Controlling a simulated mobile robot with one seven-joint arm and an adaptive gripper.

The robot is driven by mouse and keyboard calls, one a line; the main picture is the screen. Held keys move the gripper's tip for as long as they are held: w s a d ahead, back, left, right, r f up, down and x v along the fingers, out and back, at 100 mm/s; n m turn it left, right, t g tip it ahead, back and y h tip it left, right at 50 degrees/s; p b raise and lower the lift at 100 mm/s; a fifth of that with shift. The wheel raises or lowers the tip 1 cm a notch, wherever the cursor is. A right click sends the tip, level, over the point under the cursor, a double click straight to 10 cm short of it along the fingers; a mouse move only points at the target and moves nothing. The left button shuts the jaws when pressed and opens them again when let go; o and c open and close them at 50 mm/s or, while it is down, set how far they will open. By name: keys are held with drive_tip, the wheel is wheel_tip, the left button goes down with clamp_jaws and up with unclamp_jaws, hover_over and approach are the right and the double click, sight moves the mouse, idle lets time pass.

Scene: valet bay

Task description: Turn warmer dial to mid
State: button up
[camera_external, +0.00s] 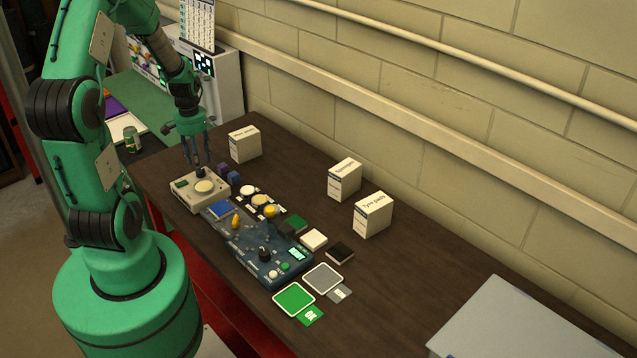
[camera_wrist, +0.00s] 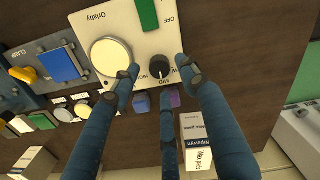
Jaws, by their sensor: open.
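The warmer (camera_external: 190,203) is a beige box at the far left end of the bench, with a round cream plate on top. In the wrist view the warmer (camera_wrist: 82,21) shows the word "Orlaby" and a green strip. Its black dial (camera_wrist: 160,66) has OFF, MID and partly hidden labels around it; I cannot tell where it points. In the external view the dial (camera_external: 200,172) is below my fingertips. My gripper (camera_external: 197,158) is open and points down. In the wrist view my gripper (camera_wrist: 161,80) has its blue fingers spread around the dial; contact cannot be told.
Small purple and blue cubes (camera_external: 233,178) sit close to the warmer. A dark blue panel (camera_external: 255,254) with knobs and buttons lies nearer. White boxes (camera_external: 244,145) line the back, below the wall rail. The front right of the bench holds a grey case (camera_external: 520,325).

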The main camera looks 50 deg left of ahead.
wheel_tip(320, 180, up, 9)
idle(0.4)
idle(0.5)
drive_tip(key=w+d+r+m+t+b, duration=0.1)
drive_tip(key=d+r+m+t+b, duration=0.15)
drive_tip(key=d+r, duration=1.25)
drive_tip(key=s+d+r+m+t+b, duration=0.1)
drive_tip(key=s+d+r, duration=0.1)
drive_tip(key=s+d, duration=0.3)
drive_tip(key=s+d+r+m+t+b, duration=0.2)
drive_tip(key=s+d, duration=0.4)
drive_tip(key=d, duration=0.7)
drive_tip(key=shift+d+r, duration=0.4)
drive_tip(key=shift+r, duration=0.25)
drive_tip(key=shift+s+m, duration=0.1)
drive_tip(key=shift+m, duration=0.15)
drive_tip(key=shift+c, duration=0.5)
idle(0.4)
